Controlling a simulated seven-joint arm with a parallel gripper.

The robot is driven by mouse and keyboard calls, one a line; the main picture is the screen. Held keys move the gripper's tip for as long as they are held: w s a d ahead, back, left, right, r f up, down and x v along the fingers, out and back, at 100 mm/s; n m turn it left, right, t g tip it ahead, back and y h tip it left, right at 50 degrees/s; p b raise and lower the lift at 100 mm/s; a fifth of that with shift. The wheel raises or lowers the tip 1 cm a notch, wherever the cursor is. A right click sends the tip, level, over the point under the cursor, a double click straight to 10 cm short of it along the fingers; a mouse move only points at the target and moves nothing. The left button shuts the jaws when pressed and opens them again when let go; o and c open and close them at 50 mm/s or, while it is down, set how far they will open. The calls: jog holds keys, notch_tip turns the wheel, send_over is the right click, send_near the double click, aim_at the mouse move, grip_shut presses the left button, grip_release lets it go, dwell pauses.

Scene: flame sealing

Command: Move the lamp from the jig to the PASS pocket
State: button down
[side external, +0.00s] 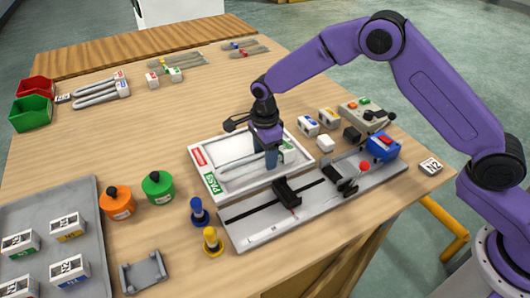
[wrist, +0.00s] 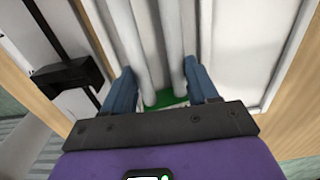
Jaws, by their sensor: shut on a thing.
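My gripper (side external: 266,163) points down over the white two-pocket tray (side external: 238,190) and is shut on the lamp. The lamp (side external: 238,160) has long white parallel tubes and lies lengthwise along the tray. In the wrist view the tubes (wrist: 133,40) run between my blue fingers (wrist: 160,78), with a green part at the near end. Whether the lamp touches the tray floor cannot be told. The green PASS label (side external: 212,184) is at the tray's near left end. The jig (side external: 258,228), a grey rail with black blocks, stands in front, with no lamp visible on it.
A red-knobbed lever (side external: 364,167) and a blue unit (side external: 383,148) stand at the jig's right end. Blue (side external: 199,211) and yellow (side external: 212,241) pegs stand left of it. Green (side external: 158,187) and orange (side external: 117,203) pots are farther left.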

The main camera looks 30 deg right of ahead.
jog(key=shift+r, duration=0.15)
jog(key=shift+r, duration=1.05)
jog(key=shift+d, duration=0.1)
jog(key=shift+w+d, duration=0.2)
jog(key=shift+d, duration=0.5)
jog(key=shift+w+d, duration=0.15)
jog(key=shift+d, duration=0.5)
jog(key=shift+f, duration=0.15)
jog(key=shift+f, duration=1.05)
jog(key=shift+s+f, duration=0.15)
